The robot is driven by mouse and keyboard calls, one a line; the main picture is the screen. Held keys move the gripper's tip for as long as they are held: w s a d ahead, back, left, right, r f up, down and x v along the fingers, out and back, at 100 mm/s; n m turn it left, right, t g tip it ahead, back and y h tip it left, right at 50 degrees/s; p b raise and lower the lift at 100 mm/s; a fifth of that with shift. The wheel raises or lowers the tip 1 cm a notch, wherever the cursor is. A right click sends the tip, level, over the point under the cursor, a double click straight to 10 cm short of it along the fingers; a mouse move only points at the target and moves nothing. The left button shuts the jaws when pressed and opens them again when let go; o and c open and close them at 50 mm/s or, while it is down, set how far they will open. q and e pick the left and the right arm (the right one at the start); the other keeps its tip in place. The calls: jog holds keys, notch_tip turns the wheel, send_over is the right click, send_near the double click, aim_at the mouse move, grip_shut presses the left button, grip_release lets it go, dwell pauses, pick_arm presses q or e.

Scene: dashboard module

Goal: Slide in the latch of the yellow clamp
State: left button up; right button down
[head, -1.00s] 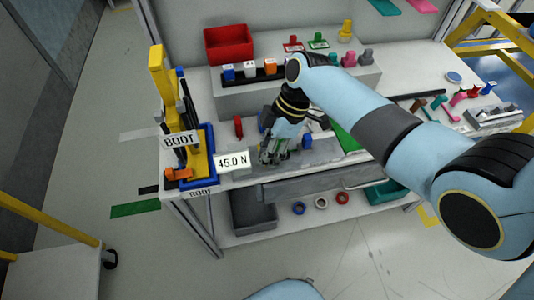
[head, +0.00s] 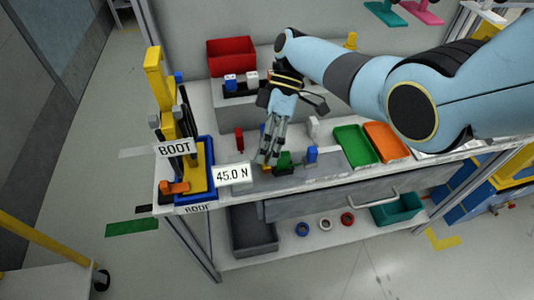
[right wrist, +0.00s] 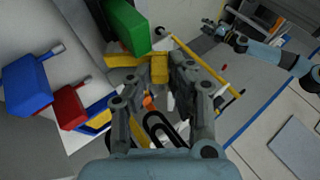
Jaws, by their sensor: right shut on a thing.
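My right gripper (head: 268,158) is over the grey bench strip, pointing down, and its fingers are shut on a small yellow piece (right wrist: 160,68). In the right wrist view, that piece sits between the fingertips (right wrist: 157,82), beside a yellow bracket-like part (right wrist: 124,60) under a green block (right wrist: 125,25). The yellow part looks like the clamp; how far its latch is in cannot be told. The green block also shows in the head view (head: 284,160), just right of the fingertips. A light blue arm, probably my left, shows in the right wrist view with a small gripper (right wrist: 208,28).
A red block (head: 239,140) and a blue block (head: 311,153) stand nearby. The tall yellow press (head: 156,85) with the BOOT label is on the left. A green tray (head: 356,146) and an orange tray (head: 386,142) lie to the right.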

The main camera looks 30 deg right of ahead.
jog(key=c, duration=1.2)
grip_release()
jog(key=shift+c, duration=0.2)
jog(key=v, duration=1.2)
jog(key=shift+w, duration=0.1)
